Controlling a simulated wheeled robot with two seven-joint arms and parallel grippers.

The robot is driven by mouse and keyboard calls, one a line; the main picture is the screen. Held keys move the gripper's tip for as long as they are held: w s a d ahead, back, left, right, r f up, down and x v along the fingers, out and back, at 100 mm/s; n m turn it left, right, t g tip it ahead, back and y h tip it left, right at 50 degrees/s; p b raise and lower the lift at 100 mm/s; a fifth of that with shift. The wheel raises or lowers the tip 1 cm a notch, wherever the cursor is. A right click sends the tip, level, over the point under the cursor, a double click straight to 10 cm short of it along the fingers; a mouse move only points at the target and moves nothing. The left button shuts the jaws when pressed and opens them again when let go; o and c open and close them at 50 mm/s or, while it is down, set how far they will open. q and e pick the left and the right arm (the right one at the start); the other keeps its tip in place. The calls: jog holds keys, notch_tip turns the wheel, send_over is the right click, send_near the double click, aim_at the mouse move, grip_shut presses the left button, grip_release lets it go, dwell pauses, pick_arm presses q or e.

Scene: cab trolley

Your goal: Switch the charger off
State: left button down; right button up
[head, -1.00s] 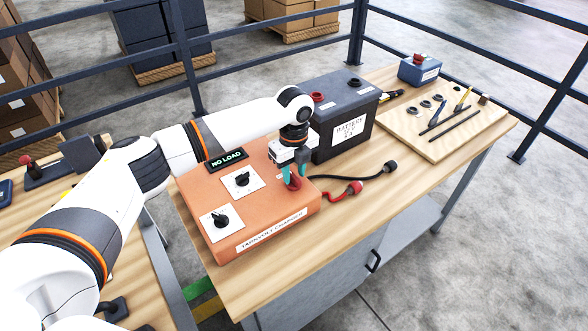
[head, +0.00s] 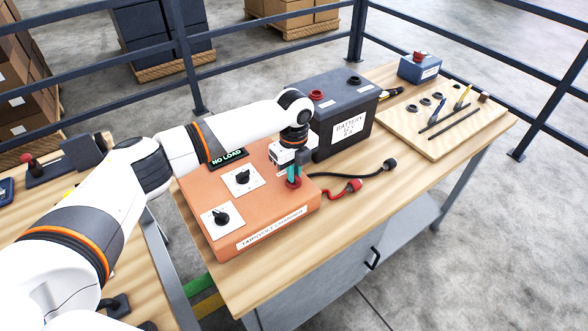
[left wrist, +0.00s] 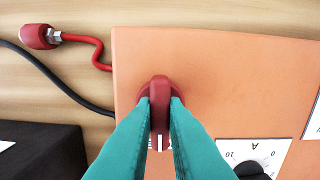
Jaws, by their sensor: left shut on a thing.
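The orange charger (head: 205,190) lies on the wooden bench, its small display (head: 227,159) reading "NO LOAD". Its red switch knob (left wrist: 159,92) is at the end near the leads. My left gripper (head: 294,181) points down at that end, and its teal fingers are closed on both sides of the red knob, as the left wrist view shows (left wrist: 160,103). A white mark shows between the fingers. The fingers and wrist partly hide the knob in the head view. Two black dials on white plates, a near one (head: 221,217) and a far one (head: 242,177), sit on the charger top. My right gripper is not in view.
The dark battery (head: 343,113) stands just behind the charger. A red clamp (head: 353,186) and a black clamp (head: 389,165) lie on the bench to the right. A board with tools (head: 470,143) and a blue box (head: 419,70) are farther right.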

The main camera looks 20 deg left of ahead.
pick_arm(q)
jog(key=n+p, duration=0.4)
jog(key=p, duration=0.1)
jog(key=shift+r+n, duration=0.25)
jog(key=shift+n, duration=0.05)
jog(key=n+p, duration=0.4)
jog(key=n, duration=0.1)
jog(key=n+p, duration=0.2)
jog(key=n, duration=0.2)
jog(key=shift+f+n+p, duration=0.15)
jog(key=shift+n+p, duration=1.15)
jog(key=shift+n, duration=0.6)
jog(key=shift+w, duration=0.1)
jog(key=c, duration=1.5)
grip_release()
jog(key=shift+o, duration=0.2)
